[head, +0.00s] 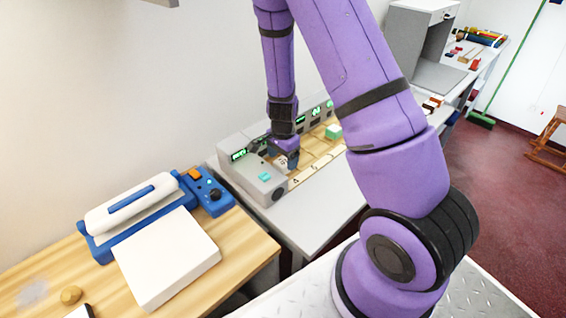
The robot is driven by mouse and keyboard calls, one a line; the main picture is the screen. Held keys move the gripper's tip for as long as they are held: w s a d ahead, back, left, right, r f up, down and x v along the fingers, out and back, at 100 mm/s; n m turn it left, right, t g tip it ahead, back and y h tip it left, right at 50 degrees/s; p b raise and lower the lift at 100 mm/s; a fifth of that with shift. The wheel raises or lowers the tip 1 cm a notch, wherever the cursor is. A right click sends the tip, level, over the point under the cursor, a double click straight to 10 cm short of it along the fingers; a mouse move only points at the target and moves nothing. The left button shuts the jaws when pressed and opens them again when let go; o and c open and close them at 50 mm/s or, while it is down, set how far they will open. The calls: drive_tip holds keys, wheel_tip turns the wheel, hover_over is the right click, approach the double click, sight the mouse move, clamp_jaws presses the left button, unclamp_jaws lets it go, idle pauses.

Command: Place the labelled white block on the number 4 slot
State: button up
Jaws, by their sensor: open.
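My gripper (286,160) points down over the left end of the grey slotted device (235,185), low at its wooden slot strip (325,151). It is open. A small whitish block with a dark mark (282,162) shows right at the fingertips, apparently the labelled white block. I cannot tell whether the fingers touch it or stand around it. Small dark slot marks run along the front edge of the strip, too small to read surely. My arm hides the right part of the strip.
A green block (333,131) sits farther along the strip. A cyan button (265,176) is on the device's left end. On the wooden table (250,255) at left are a blue and white machine (130,210) and a white slab (168,258). The grey counter front (315,220) is clear.

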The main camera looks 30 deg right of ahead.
wheel_tip(320, 180, up, 10)
wheel_tip(320, 180, up, 10)
drive_tip(key=r+n+t+y, duration=0.1)
drive_tip(key=n, duration=0.3)
hover_over(283, 162)
drive_tip(key=s+a, duration=0.3)
drive_tip(key=s+a+r+n+t, duration=0.2)
drive_tip(key=s+r+n, duration=0.4)
drive_tip(key=s+r, duration=0.3)
drive_tip(key=s+a+r+n+t+h, duration=0.1)
drive_tip(key=s+r+n+t, duration=0.1)
drive_tip(key=s+r+n, duration=0.3)
drive_tip(key=s+r, duration=0.4)
drive_tip(key=s, duration=0.3)
drive_tip(key=shift+s+a+n, duration=0.35)
drive_tip(key=shift+a+n, duration=0.05)
drive_tip(key=shift+r, duration=0.1)
